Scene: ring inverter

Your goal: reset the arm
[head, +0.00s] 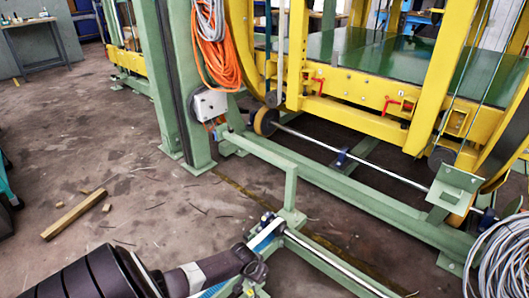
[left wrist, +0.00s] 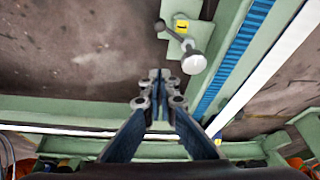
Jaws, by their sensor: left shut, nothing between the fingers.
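My left gripper (left wrist: 158,78) points up the left wrist view with its two fingers together and nothing between them. Just beyond its tips is a small green plate (left wrist: 174,45) with a yellow label, a dark lever with a ball end (left wrist: 160,25) and a round metal knob (left wrist: 195,62). The fingertips look apart from these parts. In the head view my dark left arm (head: 95,275) reaches in from the bottom left toward the near green frame; its fingertips are hard to make out there. My right gripper is in neither view.
The yellow ring inverter (head: 350,118) stands on a green base frame (head: 340,182) with a long metal shaft. A green post (head: 180,80) carries orange cable (head: 222,62). A wooden block (head: 72,215) lies on the floor at left. Coiled grey cable (head: 503,262) lies at right.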

